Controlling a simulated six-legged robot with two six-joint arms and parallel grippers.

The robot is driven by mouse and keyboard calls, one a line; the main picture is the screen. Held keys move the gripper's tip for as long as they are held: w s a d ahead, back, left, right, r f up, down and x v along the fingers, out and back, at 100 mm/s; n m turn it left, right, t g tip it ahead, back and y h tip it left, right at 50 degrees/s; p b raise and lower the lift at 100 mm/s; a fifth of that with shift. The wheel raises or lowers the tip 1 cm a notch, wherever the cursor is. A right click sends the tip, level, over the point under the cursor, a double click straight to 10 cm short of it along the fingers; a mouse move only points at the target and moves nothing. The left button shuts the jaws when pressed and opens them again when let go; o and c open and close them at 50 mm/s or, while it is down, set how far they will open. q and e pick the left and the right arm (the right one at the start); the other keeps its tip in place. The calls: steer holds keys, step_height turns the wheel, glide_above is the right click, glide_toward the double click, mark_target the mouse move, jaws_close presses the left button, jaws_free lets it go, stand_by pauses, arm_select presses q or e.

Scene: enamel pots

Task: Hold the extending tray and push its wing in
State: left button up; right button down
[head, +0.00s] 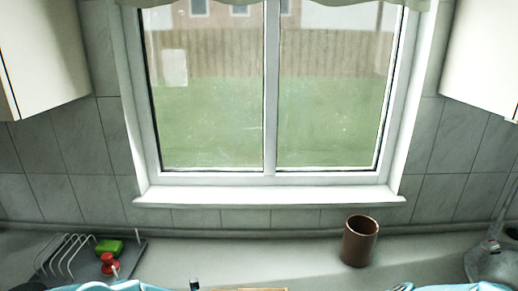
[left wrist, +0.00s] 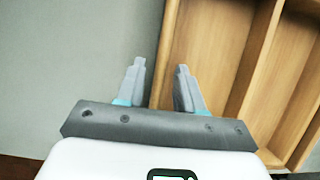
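The wooden tray (left wrist: 211,42) fills the right of the left wrist view, with long compartments split by upright dividers. In the head view only a thin strip of its wood (head: 245,289) shows at the bottom edge. My left gripper (left wrist: 160,66) is open. Its left finger is over the grey counter and its right finger over the tray's left compartment, with the tray's left side wall between them in the picture. I cannot tell whether the fingers touch the wall. The tray's wing cannot be told apart from its body.
A brown cup (head: 360,241) stands at the back right. The counter (head: 240,255) between them is clear, below a window.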

arm_select(q)
steer(key=shift+r, duration=3)
steer(key=shift+o, duration=0.3)
steer(key=o, duration=0.5)
steer(key=v, duration=0.6)
steer(key=w+v, duration=0.1)
steer(key=v, duration=0.4)
steer(key=w+v, duration=0.1)
steer(key=v, duration=0.5)
steer(key=shift+s+r, duration=0.1)
steer(key=shift+r, duration=0.55)
